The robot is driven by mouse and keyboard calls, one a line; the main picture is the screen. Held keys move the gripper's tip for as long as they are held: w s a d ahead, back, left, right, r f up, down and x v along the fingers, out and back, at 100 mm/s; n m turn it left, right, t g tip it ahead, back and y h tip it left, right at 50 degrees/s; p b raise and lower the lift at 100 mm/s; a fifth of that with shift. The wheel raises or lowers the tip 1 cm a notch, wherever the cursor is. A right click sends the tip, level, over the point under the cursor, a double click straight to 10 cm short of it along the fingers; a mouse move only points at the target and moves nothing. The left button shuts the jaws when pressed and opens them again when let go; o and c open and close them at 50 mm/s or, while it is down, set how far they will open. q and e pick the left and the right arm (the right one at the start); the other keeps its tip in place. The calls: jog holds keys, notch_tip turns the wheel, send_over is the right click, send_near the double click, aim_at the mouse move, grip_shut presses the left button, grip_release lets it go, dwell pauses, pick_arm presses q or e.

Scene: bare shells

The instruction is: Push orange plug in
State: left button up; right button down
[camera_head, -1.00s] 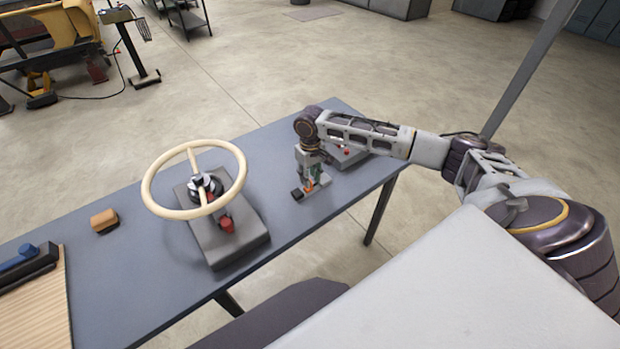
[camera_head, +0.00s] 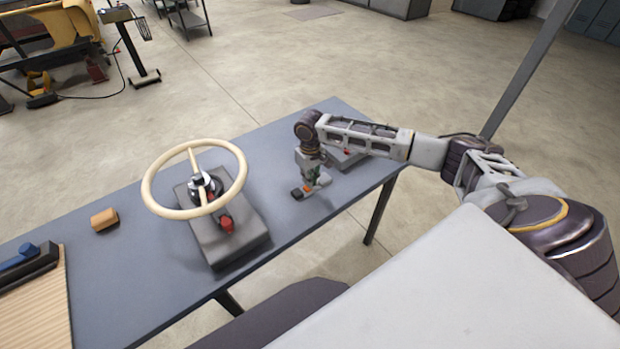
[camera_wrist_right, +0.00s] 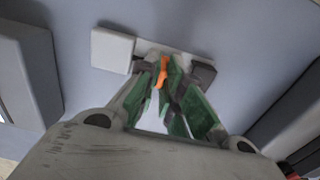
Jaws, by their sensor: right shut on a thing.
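The orange plug (camera_wrist_right: 162,72) shows as a small upright strip between the fingertips in the right wrist view. It is a small orange patch (camera_head: 308,187) in the head view. My right gripper (camera_wrist_right: 165,75) is shut on it, low over the table. A white block (camera_wrist_right: 112,49) lies left of the fingertips and a dark block (camera_wrist_right: 204,73) lies right of them. The fingers hide most of what lies between these blocks, so I cannot tell how deep the plug sits. My left gripper is not in view.
A cream steering wheel on a grey base (camera_head: 222,240) stands left of my right gripper on the blue-grey table (camera_head: 140,270). A grey box (camera_head: 347,158) sits just behind the gripper. An orange-brown block (camera_head: 104,220) and a wooden board (camera_head: 40,312) lie farther left.

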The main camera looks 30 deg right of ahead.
jog(key=shift+a, duration=0.1)
jog(key=shift+s+a+r+p, duration=0.1)
jog(key=shift+a+p, duration=0.85)
jog(key=shift+a, duration=0.05)
jog(key=shift+a+p, duration=0.45)
jog(key=shift+a, duration=0.2)
jog(key=c, duration=1.6)
grip_release()
jog(key=shift+a, duration=0.1)
jog(key=shift+o, duration=0.2)
notch_tip(320, 180, up, 12)
